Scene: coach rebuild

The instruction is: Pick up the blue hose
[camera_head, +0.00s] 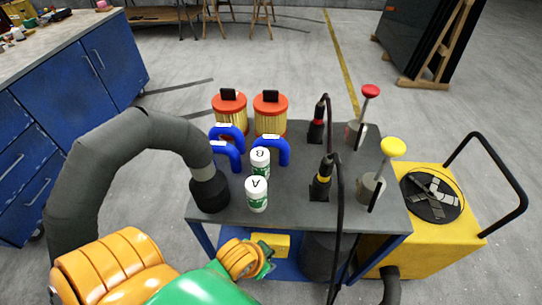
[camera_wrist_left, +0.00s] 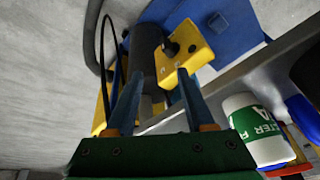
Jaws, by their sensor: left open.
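Several blue curved hoses with white labels stand on the grey cart top in the head view: one at the back (camera_head: 227,132), one at the front left (camera_head: 234,157), and one at the right (camera_head: 284,151). They are behind and beside the white bottles. My left gripper (camera_head: 267,264) is in front of the cart's front edge, apart from the hoses. In the left wrist view its two fingers (camera_wrist_left: 157,98) are open with nothing held between them. A blue piece at the right edge there (camera_wrist_left: 302,112) may be a hose. My right gripper is not in view.
Orange-capped filters (camera_head: 270,116) are behind. A thick grey duct (camera_head: 125,135) with a black nozzle (camera_head: 210,190) stands left. A yellow box (camera_head: 270,243) is on the lower shelf.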

